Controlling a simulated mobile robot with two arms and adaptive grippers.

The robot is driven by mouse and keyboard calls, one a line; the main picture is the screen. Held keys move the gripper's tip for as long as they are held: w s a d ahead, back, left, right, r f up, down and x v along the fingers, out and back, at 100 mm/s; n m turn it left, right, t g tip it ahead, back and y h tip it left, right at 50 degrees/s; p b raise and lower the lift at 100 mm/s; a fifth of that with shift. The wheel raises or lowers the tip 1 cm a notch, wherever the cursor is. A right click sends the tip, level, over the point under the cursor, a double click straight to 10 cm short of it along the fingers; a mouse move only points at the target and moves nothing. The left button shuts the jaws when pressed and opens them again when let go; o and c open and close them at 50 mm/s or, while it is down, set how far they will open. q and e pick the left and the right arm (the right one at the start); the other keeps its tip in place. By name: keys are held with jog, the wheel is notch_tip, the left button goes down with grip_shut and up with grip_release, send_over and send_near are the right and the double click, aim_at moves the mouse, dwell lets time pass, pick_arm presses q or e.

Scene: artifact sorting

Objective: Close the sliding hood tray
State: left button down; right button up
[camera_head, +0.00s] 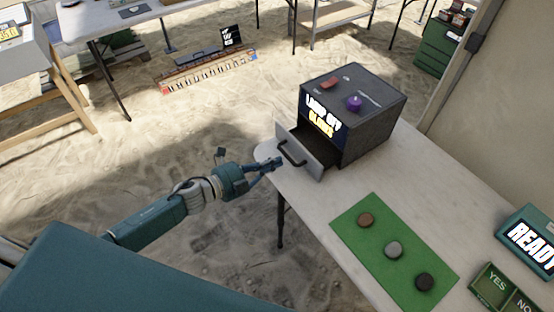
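The sliding tray (303,154) is a grey drawer with a dark handle (291,153). It stands pulled out toward the left from the low front of the dark grey hood box (364,129), which has a lit text screen. My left gripper (275,164) is in front of the tray, just left of the handle, at the table's edge. Its fingers look close together, but whether they are open or shut is too small to tell. Contact with the handle cannot be made out. My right gripper is not in view.
The box stands on a white table (310,203). A green mat (386,285) holds three stones. A "READY" display (530,240) and a YES/NO tray (492,293) are at the right. A purple knob (354,104) and a red item (328,84) are on the box top.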

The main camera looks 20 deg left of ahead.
aim_at(296, 149)
pick_arm(q)
jog(key=shift+w+d+f, duration=0.15)
jog(key=shift+w+d, duration=0.25)
jog(key=shift+w, duration=0.1)
jog(key=x, duration=0.2)
jog(key=r+b+x, duration=0.1)
jog(key=x, duration=0.2)
jog(key=b+x, duration=0.1)
jog(key=x, duration=0.2)
jog(key=shift+w+d+r, duration=0.25)
jog(key=shift+r, duration=0.3)
jog(key=shift+a, duration=0.1)
